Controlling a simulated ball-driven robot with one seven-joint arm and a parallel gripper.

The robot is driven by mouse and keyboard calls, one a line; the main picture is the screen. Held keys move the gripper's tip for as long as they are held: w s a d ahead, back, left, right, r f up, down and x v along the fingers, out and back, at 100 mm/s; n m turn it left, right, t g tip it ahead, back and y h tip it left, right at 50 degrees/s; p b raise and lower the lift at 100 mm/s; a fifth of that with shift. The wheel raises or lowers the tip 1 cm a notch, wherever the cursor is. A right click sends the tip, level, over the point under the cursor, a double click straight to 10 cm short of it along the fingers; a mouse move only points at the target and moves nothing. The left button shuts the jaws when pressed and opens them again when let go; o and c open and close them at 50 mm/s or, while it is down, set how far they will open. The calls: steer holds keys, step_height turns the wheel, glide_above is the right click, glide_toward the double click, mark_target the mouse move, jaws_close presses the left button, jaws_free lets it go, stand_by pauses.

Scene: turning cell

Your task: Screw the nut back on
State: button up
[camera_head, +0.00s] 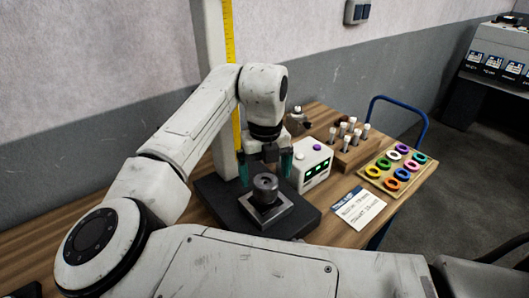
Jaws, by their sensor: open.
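A grey round metal piece (265,184), which looks like the nut, sits upright at the top of a metal fixture (268,213). The fixture stands on a dark slab (222,205) on the wooden bench. My gripper (265,175) points down with its two green-tipped fingers apart, one to each side, just behind or above the round piece. It appears empty; I cannot tell whether the fingers touch the piece. Any thread under the round piece is hidden.
A white box with green displays (313,166) stands close right of the slab. Behind are a wooden rack of pegs (352,153) and a board of coloured rings (398,170). A printed card (358,208) lies in front. A post with a yellow scale (212,75) rises behind the slab.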

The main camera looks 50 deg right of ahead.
mark_target(265, 183)
steer(key=shift+f, duration=1.8)
steer(key=shift+c, duration=0.2)
steer(key=c, duration=1.1)
steer(key=o, duration=1.2)
step_height(265, 183, up, 11)
steer(key=shift+f+b, duration=0.1)
steer(key=shift+b, duration=0.5)
